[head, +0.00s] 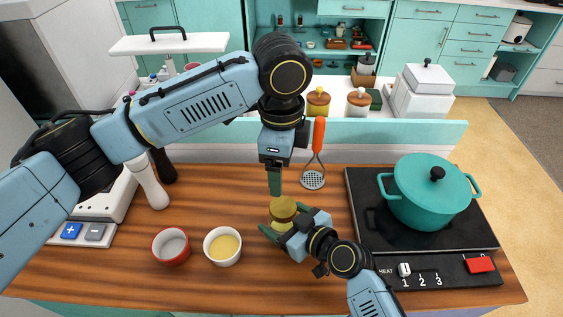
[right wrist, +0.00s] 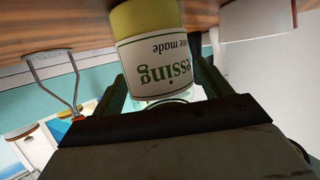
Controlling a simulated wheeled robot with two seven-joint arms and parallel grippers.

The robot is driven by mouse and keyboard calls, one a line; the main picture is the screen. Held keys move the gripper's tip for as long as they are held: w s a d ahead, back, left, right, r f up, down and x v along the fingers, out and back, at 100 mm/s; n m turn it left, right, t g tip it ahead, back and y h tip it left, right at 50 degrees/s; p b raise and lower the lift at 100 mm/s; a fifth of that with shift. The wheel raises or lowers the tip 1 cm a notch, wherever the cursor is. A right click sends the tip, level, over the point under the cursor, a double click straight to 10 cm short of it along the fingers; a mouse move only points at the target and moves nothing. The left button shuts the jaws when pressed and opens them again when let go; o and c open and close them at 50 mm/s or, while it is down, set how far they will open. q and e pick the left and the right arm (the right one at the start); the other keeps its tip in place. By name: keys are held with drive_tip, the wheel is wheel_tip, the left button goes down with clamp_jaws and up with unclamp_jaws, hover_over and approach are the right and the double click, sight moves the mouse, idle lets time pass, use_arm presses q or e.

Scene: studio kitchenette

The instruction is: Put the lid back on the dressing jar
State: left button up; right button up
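The dressing jar (head: 272,225) stands on the wooden counter, mostly hidden by my right gripper in the head view. In the right wrist view the jar (right wrist: 158,62) appears upside down, with its white label between my right fingers. My right gripper (right wrist: 163,88) is shut on it, one finger each side. A gold-brown round top (head: 284,207) shows at the jar in the head view; I cannot tell if it is the lid or the dressing inside. My left gripper (head: 274,192) points down just above it, seen edge-on; its finger gap is hidden. No separate lid shows.
A red-rimmed bowl (head: 171,247) and a bowl of yellow contents (head: 222,246) stand left of the jar. A teal pot (head: 433,192) sits on the cooktop (head: 365,213) at right. The front counter between is clear.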

drive_tip(key=shift+o, duration=0.6)
drive_tip(key=shift+s+d, duration=0.2)
drive_tip(key=shift+d, duration=0.05)
drive_tip(key=v, duration=1.2)
drive_tip(key=shift+s+d+r, duration=0.2)
drive_tip(key=shift+s+d, duration=0.05)
drive_tip(key=shift+s, duration=0.05)
drive_tip(key=shift+p, duration=0.3)
